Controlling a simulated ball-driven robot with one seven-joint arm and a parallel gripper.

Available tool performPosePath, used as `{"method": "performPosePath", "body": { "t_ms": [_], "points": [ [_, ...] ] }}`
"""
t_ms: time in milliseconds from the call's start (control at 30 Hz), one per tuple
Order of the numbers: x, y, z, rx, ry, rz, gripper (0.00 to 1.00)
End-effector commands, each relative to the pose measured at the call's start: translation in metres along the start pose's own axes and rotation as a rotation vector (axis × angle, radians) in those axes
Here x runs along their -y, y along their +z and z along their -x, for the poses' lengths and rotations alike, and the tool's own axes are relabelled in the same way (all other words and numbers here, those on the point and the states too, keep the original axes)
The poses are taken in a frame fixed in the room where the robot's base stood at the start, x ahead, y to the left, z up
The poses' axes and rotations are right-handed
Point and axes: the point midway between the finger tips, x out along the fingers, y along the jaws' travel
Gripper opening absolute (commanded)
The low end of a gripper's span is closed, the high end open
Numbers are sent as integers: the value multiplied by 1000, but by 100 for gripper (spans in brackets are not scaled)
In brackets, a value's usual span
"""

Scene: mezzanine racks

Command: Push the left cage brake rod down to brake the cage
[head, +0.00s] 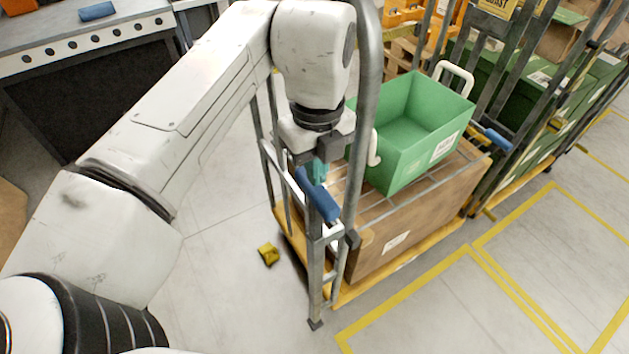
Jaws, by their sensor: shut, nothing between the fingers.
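The left cage (316,262) is a grey metal frame on a yellow base. Its brake rod is probably the piece with the blue grip (318,195), which sits tilted on the cage's near side, beside the upright post. My gripper (318,174) points down, shut and empty, just above and behind the upper end of the blue grip. The post and the grip partly hide my fingertips, so I cannot tell whether they touch the grip.
A green crate (398,153) with white handles stands on a brown box (405,225) in the cage. Another blue grip (495,140) shows at right. A small yellow block (268,254) lies on the floor. A workbench (85,35) stands at upper left. Yellow-lined floor at lower right is clear.

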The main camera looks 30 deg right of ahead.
Motion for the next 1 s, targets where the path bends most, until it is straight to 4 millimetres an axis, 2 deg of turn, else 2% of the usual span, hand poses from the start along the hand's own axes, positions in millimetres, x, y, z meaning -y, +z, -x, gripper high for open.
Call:
{"method": "performPosePath", "body": {
  "t_ms": [267, 1000],
  "points": [
    [0, 0, -2, 0, 0, 0, 0],
    [0, 0, -37, -1, 1, 0, 0]
  ]
}}
